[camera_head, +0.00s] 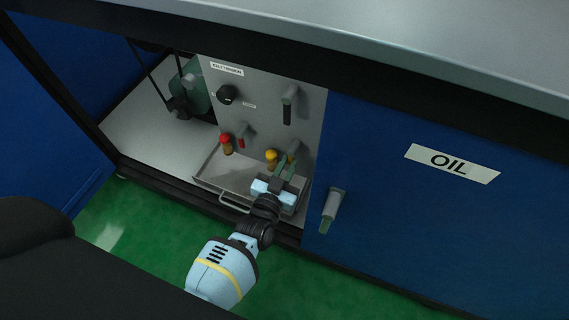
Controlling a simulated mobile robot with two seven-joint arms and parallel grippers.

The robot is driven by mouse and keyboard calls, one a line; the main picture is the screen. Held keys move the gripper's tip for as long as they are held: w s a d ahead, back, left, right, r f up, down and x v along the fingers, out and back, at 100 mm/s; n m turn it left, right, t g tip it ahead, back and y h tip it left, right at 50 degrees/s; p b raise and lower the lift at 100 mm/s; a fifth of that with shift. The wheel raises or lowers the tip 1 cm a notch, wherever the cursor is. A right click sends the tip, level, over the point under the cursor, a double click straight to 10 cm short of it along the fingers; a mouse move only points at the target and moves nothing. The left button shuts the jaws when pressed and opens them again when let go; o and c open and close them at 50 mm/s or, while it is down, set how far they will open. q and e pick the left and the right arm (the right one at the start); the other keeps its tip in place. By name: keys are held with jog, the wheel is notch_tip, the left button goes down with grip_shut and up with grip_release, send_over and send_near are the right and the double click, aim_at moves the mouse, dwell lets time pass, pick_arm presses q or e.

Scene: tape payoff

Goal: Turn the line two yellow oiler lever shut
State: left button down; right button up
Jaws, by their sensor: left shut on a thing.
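The yellow-topped oiler (271,156) stands low on the grey panel in the open cabinet bay, above a shallow metal tray (212,170). Its valve (293,148) is just to its right, largely covered by my gripper. My left gripper (286,166) reaches into the bay from below and is shut on the yellow oiler's lever. The lever itself is hidden between the fingers, so I cannot tell its angle. My right gripper is not in view.
A red-topped oiler (226,144) and its red lever (241,140) are to the left. A black knob (227,94) and a dark-handled lever (288,105) sit higher on the panel. The blue OIL door (400,220) with its handle (332,208) is right of the bay.

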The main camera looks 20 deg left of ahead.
pick_arm(q)
jog(key=shift+d+n, duration=0.2)
jog(key=shift+n, duration=0.3)
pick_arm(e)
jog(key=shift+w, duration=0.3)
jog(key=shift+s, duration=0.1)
pick_arm(q)
jog(key=c, duration=1.4)
grip_release()
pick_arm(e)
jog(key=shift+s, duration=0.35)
